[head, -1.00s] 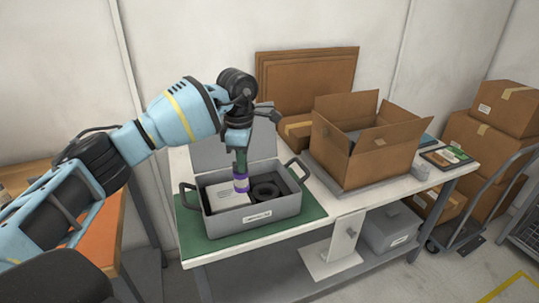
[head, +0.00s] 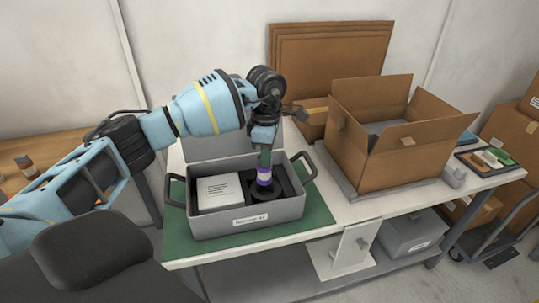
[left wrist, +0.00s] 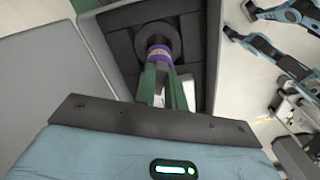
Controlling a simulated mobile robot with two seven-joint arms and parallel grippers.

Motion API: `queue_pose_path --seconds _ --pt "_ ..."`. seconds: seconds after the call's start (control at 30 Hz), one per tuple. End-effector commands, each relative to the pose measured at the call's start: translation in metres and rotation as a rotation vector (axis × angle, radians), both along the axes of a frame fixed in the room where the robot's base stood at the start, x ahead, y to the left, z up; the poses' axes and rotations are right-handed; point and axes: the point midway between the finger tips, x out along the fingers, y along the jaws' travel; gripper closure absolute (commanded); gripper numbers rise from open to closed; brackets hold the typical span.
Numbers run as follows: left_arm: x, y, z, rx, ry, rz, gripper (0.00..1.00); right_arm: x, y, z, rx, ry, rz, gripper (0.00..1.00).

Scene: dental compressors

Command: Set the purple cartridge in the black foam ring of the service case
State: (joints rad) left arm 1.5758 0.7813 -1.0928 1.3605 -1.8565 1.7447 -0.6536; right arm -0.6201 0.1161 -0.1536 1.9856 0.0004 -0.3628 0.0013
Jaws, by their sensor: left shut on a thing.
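The grey service case (head: 285,211) stands open on the table, its lid raised at the back. Its right part holds dark foam with the black foam ring (head: 262,195); the ring also shows in the left wrist view (left wrist: 136,34). My left gripper (head: 264,163) points down into the case, shut on the purple cartridge (head: 264,175). The cartridge is about upright, its purple and white bands showing below the fingers. In the left wrist view the cartridge (left wrist: 159,52) overlaps the ring's middle. Its lower end is hidden, so I cannot tell how deep it sits. My right gripper is out of view.
A white labelled box (head: 220,189) fills the case's left part. The case stands on a green mat (head: 192,246). An open cardboard box (head: 400,160) is to the right, with a small tray of items (head: 487,160) beyond it. The case's side handles stick up.

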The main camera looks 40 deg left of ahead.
Motion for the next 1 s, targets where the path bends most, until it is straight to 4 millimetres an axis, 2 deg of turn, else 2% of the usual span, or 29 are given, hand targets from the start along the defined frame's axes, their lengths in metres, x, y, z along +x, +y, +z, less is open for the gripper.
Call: queue_pose_path --seconds 0.33,0.8,1.0 --pt "0.000 0.000 -0.004 0.000 -0.002 0.000 1.00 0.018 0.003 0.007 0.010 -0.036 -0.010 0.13" --pt "0.000 0.000 -0.046 0.000 0.001 -0.001 1.00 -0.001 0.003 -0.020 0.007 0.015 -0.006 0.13" --pt "0.000 0.000 -0.056 -0.001 -0.003 -0.001 1.00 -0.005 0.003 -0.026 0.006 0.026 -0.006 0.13"
